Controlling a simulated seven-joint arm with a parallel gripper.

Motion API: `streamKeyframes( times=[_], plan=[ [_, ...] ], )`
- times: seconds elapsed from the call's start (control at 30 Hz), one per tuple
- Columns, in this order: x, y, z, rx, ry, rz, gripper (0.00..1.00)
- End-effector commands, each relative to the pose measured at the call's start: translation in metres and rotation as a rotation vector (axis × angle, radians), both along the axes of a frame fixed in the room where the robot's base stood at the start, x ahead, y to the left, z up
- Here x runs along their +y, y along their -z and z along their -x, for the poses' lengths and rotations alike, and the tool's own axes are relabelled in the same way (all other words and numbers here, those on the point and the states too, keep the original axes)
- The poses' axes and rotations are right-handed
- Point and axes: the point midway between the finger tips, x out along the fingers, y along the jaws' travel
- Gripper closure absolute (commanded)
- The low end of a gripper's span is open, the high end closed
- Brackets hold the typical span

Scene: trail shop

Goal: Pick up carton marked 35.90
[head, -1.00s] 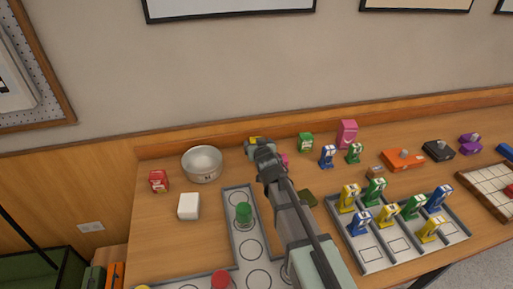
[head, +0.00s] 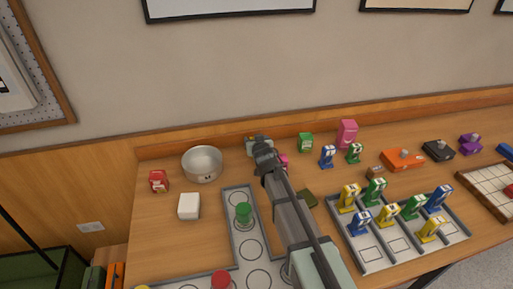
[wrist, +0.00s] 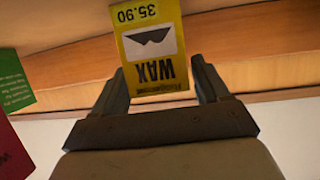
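The yellow carton marked 35.90 (wrist: 150,62), with WAX on its face, appears upside down in the wrist view. It lies between the two fingers of my gripper (wrist: 158,76). The fingers are apart, one on each side of the carton, with a narrow gap seeming to show at each side. In the head view my gripper (head: 259,143) is at the back of the table, right of the metal bowl, and hides most of the carton.
A green carton (wrist: 12,82) and a dark red one (wrist: 12,150) stand left in the wrist view. In the head view a green carton (head: 305,142) and a pink carton (head: 347,133) are to the right. A metal bowl (head: 202,164) is left. The wall rises behind.

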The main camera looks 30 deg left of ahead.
Motion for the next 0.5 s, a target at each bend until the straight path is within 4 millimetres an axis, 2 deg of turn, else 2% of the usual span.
streamKeyframes(
  times=[0.07,0.5],
  plan=[
    [0.0000,0.0000,0.0001,0.000,0.000,0.000,0.33],
    [0.0000,-0.0001,0.0001,0.000,0.000,0.000,0.75]
  ],
)
